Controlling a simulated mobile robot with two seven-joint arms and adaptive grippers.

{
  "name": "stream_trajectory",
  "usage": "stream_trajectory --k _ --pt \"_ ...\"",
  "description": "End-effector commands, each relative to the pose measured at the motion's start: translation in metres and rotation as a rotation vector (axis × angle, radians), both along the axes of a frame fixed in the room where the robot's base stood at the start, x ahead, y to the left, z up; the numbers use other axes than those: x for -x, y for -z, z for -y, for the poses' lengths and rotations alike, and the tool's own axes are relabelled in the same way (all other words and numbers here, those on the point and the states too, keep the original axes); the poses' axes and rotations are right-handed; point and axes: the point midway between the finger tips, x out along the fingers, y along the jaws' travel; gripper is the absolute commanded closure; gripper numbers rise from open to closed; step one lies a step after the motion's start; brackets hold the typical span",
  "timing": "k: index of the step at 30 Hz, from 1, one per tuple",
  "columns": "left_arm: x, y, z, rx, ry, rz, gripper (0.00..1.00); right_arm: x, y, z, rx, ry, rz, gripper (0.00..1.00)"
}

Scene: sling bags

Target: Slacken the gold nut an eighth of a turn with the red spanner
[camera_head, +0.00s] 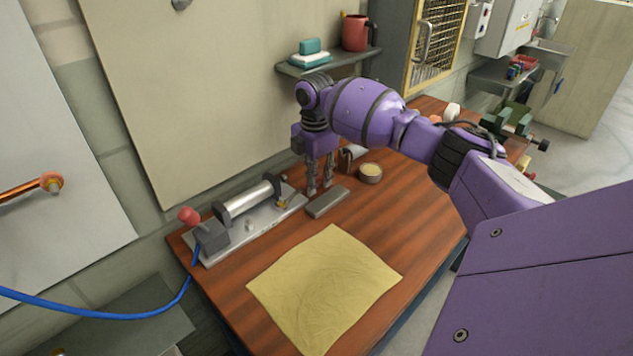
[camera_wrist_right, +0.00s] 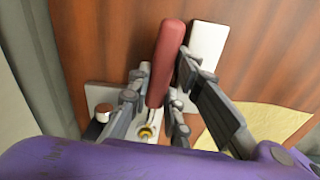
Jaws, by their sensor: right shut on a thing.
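My right gripper (camera_head: 318,188) points down over the bench at the right end of the cylinder's plate. In the right wrist view its fingers (camera_wrist_right: 155,105) are shut on the red spanner (camera_wrist_right: 166,55), whose red handle stands out between them. The spanner's jaw end is mostly hidden by the fingers. The gold nut (camera_wrist_right: 146,132) shows just below the fingers, close to the spanner; I cannot tell whether the jaw is around it. In the head view a gold fitting (camera_head: 282,203) shows at the cylinder's end, left of the fingertips. My left gripper is out of view.
A grey block (camera_head: 327,202) and round tin (camera_head: 370,172) are close to the gripper. A yellow cloth (camera_head: 325,285) covers the front. A shelf (camera_head: 330,64) hangs above.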

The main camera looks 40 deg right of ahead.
Motion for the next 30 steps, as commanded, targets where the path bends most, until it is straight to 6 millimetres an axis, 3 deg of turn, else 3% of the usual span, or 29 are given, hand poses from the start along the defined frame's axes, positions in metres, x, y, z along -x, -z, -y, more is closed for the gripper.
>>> stream_trajectory --k 17,30 --pt "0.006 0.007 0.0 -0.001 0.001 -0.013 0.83 -0.01 -0.006 -0.002 -0.005 -0.082 0.004 1.0" --pt "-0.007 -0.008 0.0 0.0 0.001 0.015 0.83 -0.006 -0.01 -0.002 -0.01 -0.033 0.008 1.0"
